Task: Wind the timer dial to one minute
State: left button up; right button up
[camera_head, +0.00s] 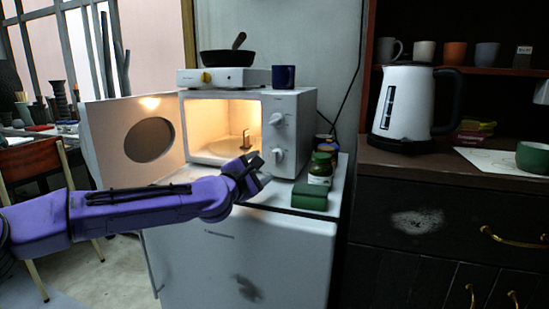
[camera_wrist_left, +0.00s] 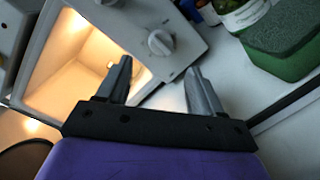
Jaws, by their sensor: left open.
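A white microwave (camera_head: 300,110) stands on a small white fridge, its door (camera_head: 105,135) swung open to the left and its inside lit. Two light dials sit on its right panel: an upper dial (camera_head: 277,119) and a lower dial (camera_head: 278,154). I cannot read their markings or tell which is the timer. In the left wrist view one dial (camera_wrist_left: 161,42) lies just beyond my fingertips. My left gripper (camera_head: 258,170) is open and empty, in front of and below the lower dial, apart from it. It also shows in the left wrist view (camera_wrist_left: 158,70). My right gripper is out of view.
A green block (camera_head: 309,197) and a green-labelled jar (camera_head: 320,170) stand close right of my left gripper on the fridge (camera_head: 270,260).

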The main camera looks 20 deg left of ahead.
aim_at(273, 158)
pick_arm(q)
jog(key=w, duration=0.5)
jog(key=w+d, duration=0.1)
jog(key=w, duration=0.2)
jog(key=shift+w+d, duration=0.1)
jog(key=c, duration=1)
